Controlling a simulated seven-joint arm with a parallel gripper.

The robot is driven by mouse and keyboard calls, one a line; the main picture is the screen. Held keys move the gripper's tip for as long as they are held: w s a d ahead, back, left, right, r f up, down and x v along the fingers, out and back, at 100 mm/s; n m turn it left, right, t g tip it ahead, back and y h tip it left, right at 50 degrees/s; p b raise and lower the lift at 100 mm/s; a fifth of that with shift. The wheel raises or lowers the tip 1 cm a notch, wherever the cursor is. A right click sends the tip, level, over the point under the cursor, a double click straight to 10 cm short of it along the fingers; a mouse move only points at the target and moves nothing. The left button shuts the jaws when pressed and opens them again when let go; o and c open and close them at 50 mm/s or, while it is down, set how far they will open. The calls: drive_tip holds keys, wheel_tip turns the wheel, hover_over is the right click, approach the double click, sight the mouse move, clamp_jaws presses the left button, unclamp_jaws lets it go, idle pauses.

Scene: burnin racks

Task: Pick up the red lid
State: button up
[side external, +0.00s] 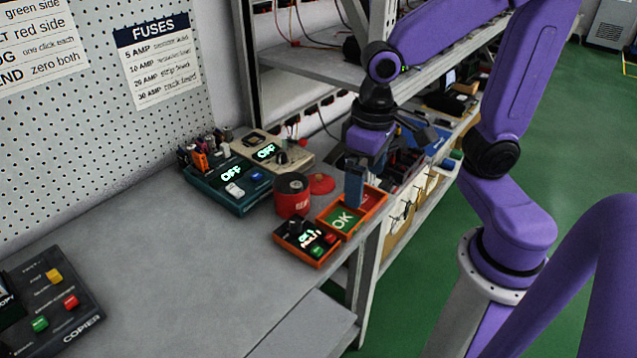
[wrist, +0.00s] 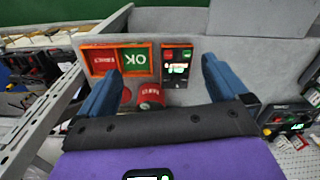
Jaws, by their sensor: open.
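The red lid (side external: 321,184) lies on the grey bench right beside a red can (side external: 292,197) with a dark top. In the wrist view the lid (wrist: 126,95) shows as a small red patch beside the left finger, which seems to hide part of it; the can (wrist: 151,95) is between the fingers in the picture. My gripper (side external: 355,186) hangs fingers-down near the orange tray, to the right of the lid in the side view. Its blue fingers (wrist: 159,68) are wide apart in the wrist view, with nothing held.
An orange-rimmed tray (side external: 325,222) has a green OK part and a red part. A small orange-edged control box (side external: 307,242) stands in front of it. A teal device (side external: 226,186) and a beige device (side external: 272,150), both reading OFF, stand behind. The bench's left-middle is clear.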

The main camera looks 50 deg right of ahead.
drive_tip(key=w+d+m, duration=0.1)
drive_tip(key=w+m, duration=0.6)
drive_tip(key=m, duration=2.2)
hover_over(319, 176)
wheel_tip(319, 176, down, 13)
drive_tip(key=shift+s+a+f, duration=0.1)
drive_tip(key=shift+s+f, duration=0.05)
drive_tip(key=shift+w+f, duration=0.2)
drive_tip(key=shift+f, duration=2.45)
drive_tip(key=c, duration=1.1)
